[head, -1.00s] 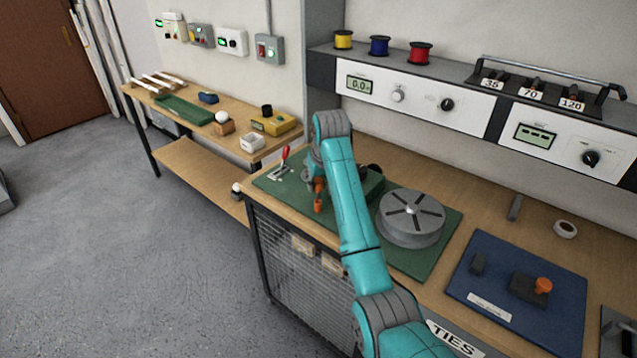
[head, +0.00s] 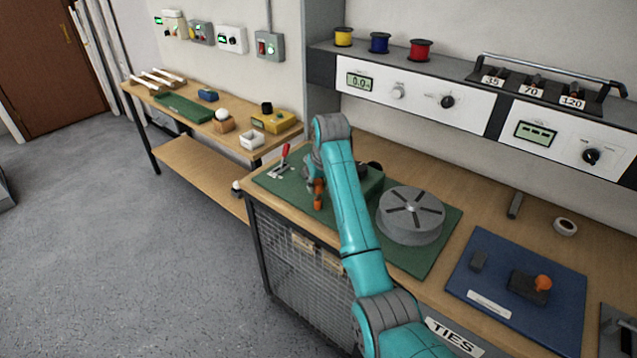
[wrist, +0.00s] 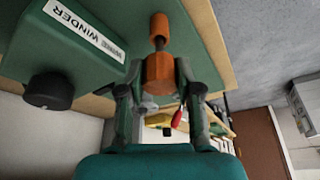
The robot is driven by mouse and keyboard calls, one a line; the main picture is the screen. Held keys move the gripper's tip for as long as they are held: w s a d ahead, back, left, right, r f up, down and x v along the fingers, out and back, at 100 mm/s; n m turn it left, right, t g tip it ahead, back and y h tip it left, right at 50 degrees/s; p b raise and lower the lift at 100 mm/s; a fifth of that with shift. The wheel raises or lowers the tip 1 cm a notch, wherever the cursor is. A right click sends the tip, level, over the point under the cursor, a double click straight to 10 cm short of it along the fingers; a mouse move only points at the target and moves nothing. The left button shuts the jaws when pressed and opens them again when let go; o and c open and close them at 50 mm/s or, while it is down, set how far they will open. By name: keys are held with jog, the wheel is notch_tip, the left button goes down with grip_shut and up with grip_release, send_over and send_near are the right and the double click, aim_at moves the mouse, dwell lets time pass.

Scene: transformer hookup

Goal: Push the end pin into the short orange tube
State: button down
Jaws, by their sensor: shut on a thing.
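In the wrist view my gripper (wrist: 160,88) is shut on a wide orange piece (wrist: 160,72), apparently the end pin's head. A narrow dark grey neck (wrist: 158,43) runs from it to a smaller orange-brown cylinder (wrist: 158,24), which looks like the short orange tube. The two are in line, joined by the neck. How deep the neck sits is hidden. In the head view orange parts (head: 318,188) show beside my arm at the green winder board's front edge; my fingers there are too small to read.
A green block labelled WINDER (wrist: 75,38) with a black knob (wrist: 49,91) is close by in the wrist view. A grey slotted drum (head: 411,216) stands right of my arm. A red-handled clamp (head: 283,161) is on the left. A blue board (head: 470,292) lies farther right.

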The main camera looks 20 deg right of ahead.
jog(key=shift+f, duration=1.45)
jog(key=c, duration=0.7)
grip_release()
jog(key=shift+r, duration=2.55)
jog(key=shift+v, duration=3.75)
